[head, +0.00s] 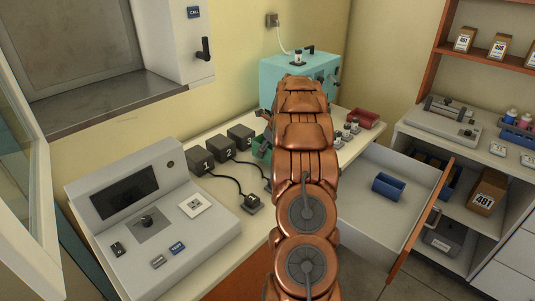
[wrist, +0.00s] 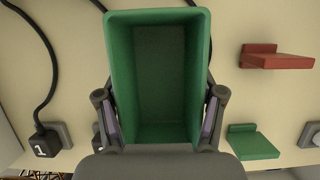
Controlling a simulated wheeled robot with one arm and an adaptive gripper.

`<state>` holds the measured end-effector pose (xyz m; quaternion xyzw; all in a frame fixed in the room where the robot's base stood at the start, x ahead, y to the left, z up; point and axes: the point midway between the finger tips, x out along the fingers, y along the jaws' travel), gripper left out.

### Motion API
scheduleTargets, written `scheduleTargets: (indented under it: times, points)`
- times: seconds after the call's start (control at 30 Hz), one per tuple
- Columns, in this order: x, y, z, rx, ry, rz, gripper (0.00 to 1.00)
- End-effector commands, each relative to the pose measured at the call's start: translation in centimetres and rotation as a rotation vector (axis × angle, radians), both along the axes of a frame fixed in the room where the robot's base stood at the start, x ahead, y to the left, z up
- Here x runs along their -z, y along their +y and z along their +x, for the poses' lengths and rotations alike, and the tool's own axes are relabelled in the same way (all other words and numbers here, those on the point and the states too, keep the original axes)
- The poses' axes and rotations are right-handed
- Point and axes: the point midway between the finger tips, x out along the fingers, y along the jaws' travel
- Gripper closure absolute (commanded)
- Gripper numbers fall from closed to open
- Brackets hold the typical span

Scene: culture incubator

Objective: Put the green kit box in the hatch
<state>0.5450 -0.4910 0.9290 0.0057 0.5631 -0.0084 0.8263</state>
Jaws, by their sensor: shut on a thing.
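The green kit box (wrist: 121,75) is in the middle of the wrist view, open at the top and empty inside. My gripper (wrist: 159,118) is shut on it, with a finger against each of its long sides. In the head view a green piece, likely the box (head: 260,149), shows just left of my arm, over the bench; the gripper itself is hidden behind the arm. The hatch (head: 85,62) appears to be the grey recess in the wall at the upper left, with a bare metal sill (head: 118,103).
A grey control console (head: 150,215) stands at the bench's left, beside several dark numbered blocks (head: 201,162) with cables. A teal machine (head: 285,70) stands behind. An open drawer (head: 365,205) holds a blue bin (head: 389,186). A framed glass panel (head: 25,150) stands at the left edge.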

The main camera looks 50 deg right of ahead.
Motion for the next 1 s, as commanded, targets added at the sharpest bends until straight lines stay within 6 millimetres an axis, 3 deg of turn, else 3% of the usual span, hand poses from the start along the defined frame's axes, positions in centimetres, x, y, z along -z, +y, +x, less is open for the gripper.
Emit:
scheduleTargets:
  times: [0.2, 0.53, 0.57, 0.8, 1.0]
  points:
    - [2.4, -0.1, 0.0, 0.001, 0.000, -0.001, 0.99]
    - [2.6, 0.0, 0.0, 0.000, 0.000, 0.000, 0.99]
    - [2.7, 0.0, 0.0, 0.000, 0.000, -0.001, 0.31]
    - [2.7, -0.1, 0.0, 0.000, 0.000, -0.001, 0.07]
    - [2.7, -0.1, 0.0, 0.000, 0.000, -0.001, 0.07]
